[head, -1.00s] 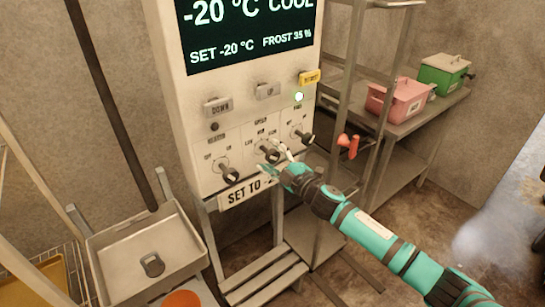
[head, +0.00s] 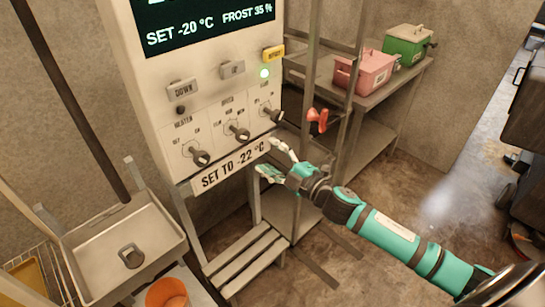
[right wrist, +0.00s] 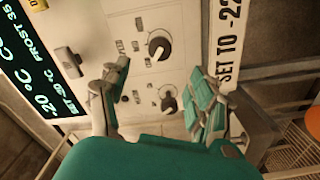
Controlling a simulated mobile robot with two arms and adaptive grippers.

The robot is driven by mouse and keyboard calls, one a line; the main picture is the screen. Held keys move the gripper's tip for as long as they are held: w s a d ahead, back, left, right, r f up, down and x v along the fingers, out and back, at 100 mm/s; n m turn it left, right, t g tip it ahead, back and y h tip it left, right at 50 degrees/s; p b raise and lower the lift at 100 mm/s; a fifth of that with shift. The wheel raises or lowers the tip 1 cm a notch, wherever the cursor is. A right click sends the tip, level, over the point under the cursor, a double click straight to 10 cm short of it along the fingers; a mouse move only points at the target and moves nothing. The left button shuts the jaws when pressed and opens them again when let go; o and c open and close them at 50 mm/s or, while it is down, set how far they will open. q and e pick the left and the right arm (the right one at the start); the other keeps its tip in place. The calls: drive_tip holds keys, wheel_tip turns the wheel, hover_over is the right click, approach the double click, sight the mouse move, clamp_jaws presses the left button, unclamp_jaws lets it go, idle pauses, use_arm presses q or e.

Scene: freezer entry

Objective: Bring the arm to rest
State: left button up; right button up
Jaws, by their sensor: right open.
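My right arm comes in from the lower right in the head view. Its gripper (head: 272,160) is open and empty, just in front of the lower right corner of the control panel (head: 215,110). In the right wrist view the open fingers (right wrist: 160,95) frame part of the panel, with dark knobs (right wrist: 158,46) between and beyond them. I cannot tell that either finger touches anything. The panel's display (head: 200,24) reads SET -20 °C and FROST 35 %. A label (head: 232,168) below the knobs reads SET TO -22 °C. My left gripper is not in view.
A metal tray (head: 85,240) holding a padlock-shaped item (head: 131,256) stands at the lower left, with an orange cup (head: 167,293) beside it. A shelf (head: 385,95) at the back carries a pink box (head: 363,72) and a green box (head: 408,42). Floor at the right is partly clear.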

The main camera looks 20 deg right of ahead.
drive_tip(key=shift+s, duration=0.1)
idle(0.4)
drive_tip(key=s+d+f+m+g+h, duration=0.1)
drive_tip(key=d+f+m+g+h, duration=0.15)
drive_tip(key=f, duration=0.75)
drive_tip(key=s+d+f+m+g+h, duration=0.1)
drive_tip(key=d+f+m+h, duration=0.2)
drive_tip(key=f, duration=0.7)
drive_tip(key=s+d+f+m+g+b, duration=0.15)
drive_tip(key=s+f, duration=0.25)
drive_tip(key=f, duration=0.4)
drive_tip(key=s+d+f+m+g, duration=0.15)
drive_tip(key=s+f, duration=0.25)
drive_tip(key=f, duration=0.5)
drive_tip(key=s+a+f+m+g+h, duration=0.1)
drive_tip(key=s+f+m+g, duration=0.15)
drive_tip(key=s+f, duration=0.65)
drive_tip(key=s+a+f+m+g, duration=0.1)
drive_tip(key=s+a+f+g, duration=0.15)
drive_tip(key=s+f, duration=0.7)
drive_tip(key=s+a+f+m+g, duration=0.1)
drive_tip(key=s+a+f+g, duration=0.1)
drive_tip(key=s, duration=0.8)
drive_tip(key=s+a+f+m+g, duration=0.1)
drive_tip(key=s+a+f+g, duration=0.1)
drive_tip(key=s, duration=0.9)
drive_tip(key=shift+a+f+b, duration=0.4)
drive_tip(key=shift+a+f, duration=0.1)
drive_tip(key=shift+a, duration=0.1)
drive_tip(key=shift+g, duration=0.25)
